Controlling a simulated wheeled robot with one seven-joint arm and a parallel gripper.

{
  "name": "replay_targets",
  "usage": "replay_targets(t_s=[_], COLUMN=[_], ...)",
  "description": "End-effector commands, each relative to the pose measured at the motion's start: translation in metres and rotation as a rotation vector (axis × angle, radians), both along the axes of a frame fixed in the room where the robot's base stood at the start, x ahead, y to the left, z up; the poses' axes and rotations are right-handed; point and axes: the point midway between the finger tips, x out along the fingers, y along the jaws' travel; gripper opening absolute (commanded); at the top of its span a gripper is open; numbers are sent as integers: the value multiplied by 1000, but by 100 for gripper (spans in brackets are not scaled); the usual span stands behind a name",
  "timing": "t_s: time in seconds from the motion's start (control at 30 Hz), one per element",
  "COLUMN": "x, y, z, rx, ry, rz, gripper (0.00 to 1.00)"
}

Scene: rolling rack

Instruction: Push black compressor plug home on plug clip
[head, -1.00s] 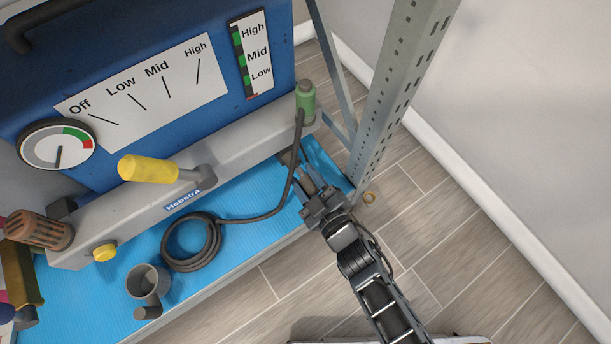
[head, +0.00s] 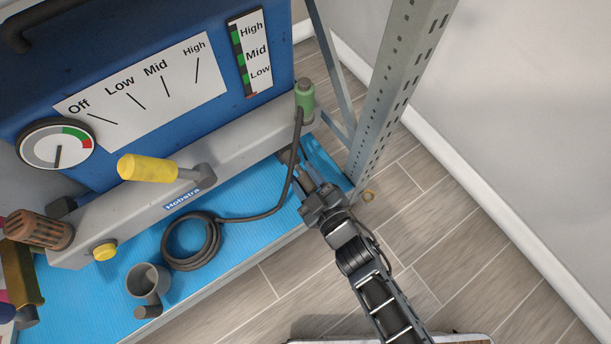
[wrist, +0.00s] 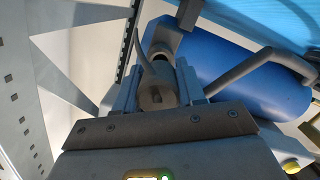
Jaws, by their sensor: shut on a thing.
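My gripper (head: 308,182) is at the right end of the blue shelf, below the end of the machine's grey base. In the wrist view, my gripper (wrist: 157,88) is shut on a dark grey, rounded plug (wrist: 155,94), which sits between both fingers. A thin cable curves up beside it. A grey bracket-like piece (wrist: 166,37) lies just past the plug, probably the plug clip; I cannot tell how deep the plug sits in it. In the head view the plug and clip are mostly hidden by the fingers and the dark cable (head: 293,185).
The dark cable runs from a green connector (head: 305,98) past my fingers to a coil (head: 190,240). A perforated metal post (head: 385,95) stands close right of my gripper. A grey cup (head: 148,280) and a yellow handle (head: 147,169) are to the left.

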Motion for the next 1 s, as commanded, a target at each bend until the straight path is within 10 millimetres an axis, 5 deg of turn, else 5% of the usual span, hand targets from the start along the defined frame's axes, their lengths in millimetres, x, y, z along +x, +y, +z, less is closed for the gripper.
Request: replay_targets(t_s=[1.0], x=[6], y=[4], z=[1], rx=[0], ry=[0], rz=[0], gripper=[8])
